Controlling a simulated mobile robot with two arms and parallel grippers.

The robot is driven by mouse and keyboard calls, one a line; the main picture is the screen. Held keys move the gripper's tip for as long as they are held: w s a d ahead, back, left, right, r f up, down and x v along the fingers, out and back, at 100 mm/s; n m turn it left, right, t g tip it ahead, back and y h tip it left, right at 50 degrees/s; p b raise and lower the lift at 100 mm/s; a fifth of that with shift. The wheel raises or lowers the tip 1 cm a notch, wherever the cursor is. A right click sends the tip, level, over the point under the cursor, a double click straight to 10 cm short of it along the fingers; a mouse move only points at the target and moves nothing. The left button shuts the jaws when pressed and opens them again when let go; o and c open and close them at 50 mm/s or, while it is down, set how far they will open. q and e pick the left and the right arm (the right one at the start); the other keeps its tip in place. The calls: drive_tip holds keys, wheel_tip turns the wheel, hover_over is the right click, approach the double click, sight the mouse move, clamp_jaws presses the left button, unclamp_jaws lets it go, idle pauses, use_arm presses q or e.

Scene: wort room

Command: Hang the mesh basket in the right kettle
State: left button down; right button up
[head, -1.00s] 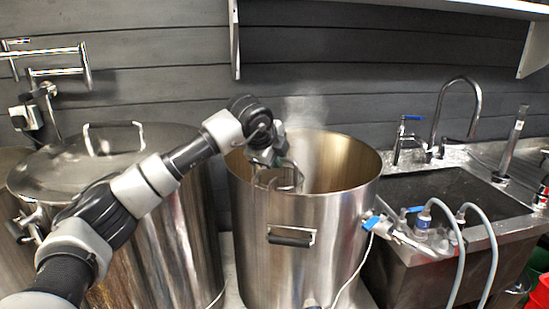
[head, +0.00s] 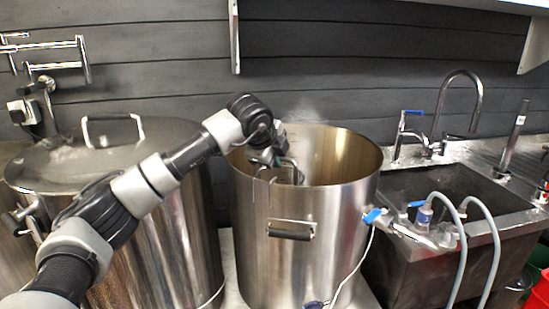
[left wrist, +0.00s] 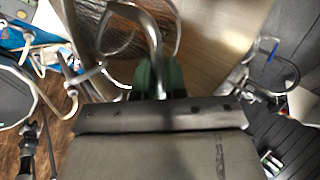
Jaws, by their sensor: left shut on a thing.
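The right kettle (head: 300,240) is a tall, open steel pot with a side handle, and faint steam hangs over it. My left gripper (head: 268,158) reaches over its left rim and points down into the opening. It is shut on the bent metal handle of the mesh basket (head: 295,170). In the left wrist view that handle runs up from between the green fingertips (left wrist: 160,78), with dark mesh (left wrist: 125,38) beyond it. The basket's body is hidden behind the kettle wall in the head view. I cannot tell whether it touches the rim. My right gripper is not in view.
A lidded kettle (head: 160,240) stands close on the left, under my left arm. A sink (head: 450,195) with a tap is on the right, with grey hoses (head: 470,250) and a blue-handled valve (head: 372,215) near the kettle. A shelf (head: 480,8) is above.

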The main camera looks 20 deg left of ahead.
use_arm(q)
drive_tip(key=shift+f+b, duration=0.2)
drive_tip(key=shift+b, duration=0.2)
drive_tip(key=shift+c, duration=2.3)
unclamp_jaws()
drive_tip(key=shift+o, duration=0.8)
drive_tip(key=shift+f, duration=0.1)
drive_tip(key=shift+s+d, duration=0.1)
drive_tip(key=shift+f, duration=0.15)
